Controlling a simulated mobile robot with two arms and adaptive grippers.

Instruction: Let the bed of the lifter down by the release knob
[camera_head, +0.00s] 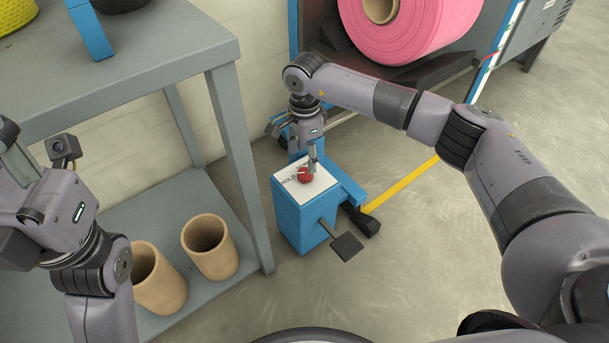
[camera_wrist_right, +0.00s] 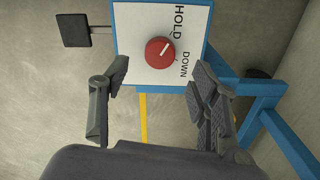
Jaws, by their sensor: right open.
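The red release knob (camera_head: 305,175) sits on a white plate (camera_head: 290,190) on top of the blue lifter housing (camera_head: 297,230). In the right wrist view the knob (camera_wrist_right: 160,52) carries a white mark pointing up and right, towards the word HOLD; DOWN is printed lower on the plate (camera_wrist_right: 135,25). My right gripper (camera_head: 312,162) is over the knob, pointing down. In the wrist view its fingers (camera_wrist_right: 160,75) are spread wide, with the knob beyond and between their tips, apart from both. My left gripper (camera_head: 50,205) is at the left edge; its fingers do not show clearly.
A black pedal (camera_head: 346,246) sticks out from the housing. A grey shelf table (camera_head: 185,60) stands close on the left, with two cardboard tubes (camera_head: 210,247) on its lower shelf. A pink roll (camera_head: 410,28) is behind. The floor on the right is open, with a yellow line (camera_head: 402,184).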

